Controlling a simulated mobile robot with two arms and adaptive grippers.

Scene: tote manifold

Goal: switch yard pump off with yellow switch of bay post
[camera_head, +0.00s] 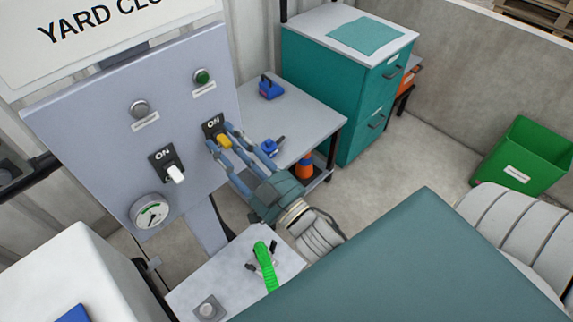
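The bay post carries a grey panel (90,130) with two switches. The yellow switch (224,142) is on its right side, below a plate marked ON; its lever points out and down. A green lamp (202,77) sits above it. My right gripper (222,137) reaches in from the lower right, its fingers spread with the yellow lever between their tips. I cannot tell whether the fingers touch the lever. My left gripper is not in view.
A white switch (175,174), a grey lamp (140,109) and a gauge (152,212) share the panel. Behind my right gripper is a grey table (305,115) with blue items. A teal cabinet (330,90) and green bin (522,155) stand beyond. A green-handled item (265,264) lies on a lower surface.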

